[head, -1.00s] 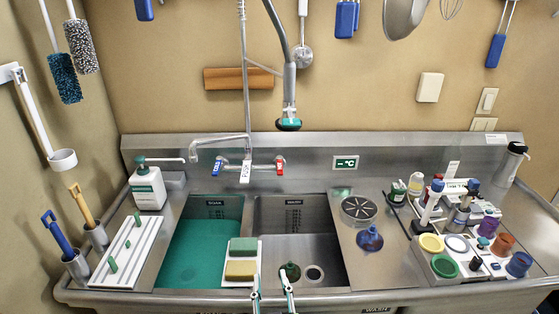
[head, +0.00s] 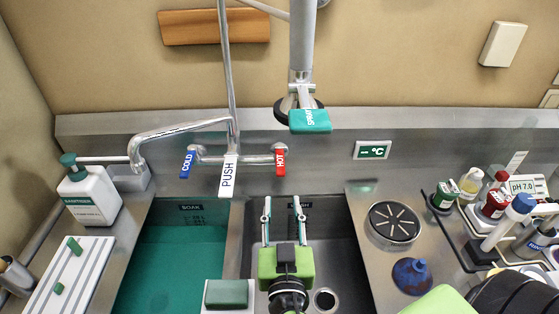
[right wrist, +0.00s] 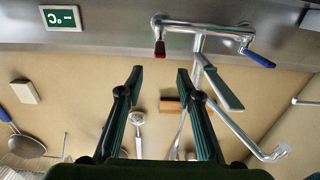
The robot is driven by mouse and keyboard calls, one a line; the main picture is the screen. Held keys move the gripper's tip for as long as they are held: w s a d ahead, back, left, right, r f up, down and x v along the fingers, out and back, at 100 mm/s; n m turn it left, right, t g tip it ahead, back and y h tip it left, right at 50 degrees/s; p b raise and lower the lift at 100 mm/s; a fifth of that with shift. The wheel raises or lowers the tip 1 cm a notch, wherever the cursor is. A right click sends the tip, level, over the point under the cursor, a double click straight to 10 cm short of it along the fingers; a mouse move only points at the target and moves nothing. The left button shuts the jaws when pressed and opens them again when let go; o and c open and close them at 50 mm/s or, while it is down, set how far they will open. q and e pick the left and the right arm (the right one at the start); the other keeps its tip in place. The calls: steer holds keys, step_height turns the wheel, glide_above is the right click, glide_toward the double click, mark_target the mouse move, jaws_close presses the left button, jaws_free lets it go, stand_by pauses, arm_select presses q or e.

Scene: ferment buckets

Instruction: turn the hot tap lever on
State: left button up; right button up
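The hot tap lever (head: 280,162) is a red tag marked HOT on the right end of the chrome tap; it hangs down against the steel backsplash. In the right wrist view, which is upside down, the red lever (right wrist: 159,48) shows just beyond the fingertips. The blue COLD lever (head: 187,164) is on the left, with a white PUSH tag (head: 228,176) between. My right gripper (head: 287,200) is open and empty, fingers pointing at the backsplash, below the hot lever in the head view and apart from it. It also shows in the right wrist view (right wrist: 160,72). My left gripper is not visible.
A spray head with a teal tag (head: 310,120) hangs above and right of the tap. The spout (head: 170,131) reaches left. A soak basin (head: 170,270) with green liquid and a wash basin (head: 335,250) lie below.

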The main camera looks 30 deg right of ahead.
steer(key=p, duration=0.4)
glide_toward(280, 166)
steer(key=w, duration=0.2)
steer(key=p+x, duration=0.1)
steer(key=x, duration=0.2)
steer(key=d+p+x, duration=0.1)
steer(key=x, duration=0.2)
steer(key=shift+w+d+f, duration=0.1)
steer(key=shift+f+p+x, duration=0.2)
steer(key=shift+p+x, duration=0.15)
steer(key=shift+x, duration=0.5)
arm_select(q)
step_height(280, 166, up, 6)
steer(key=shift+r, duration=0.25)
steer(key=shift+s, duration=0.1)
arm_select(e)
jaws_close()
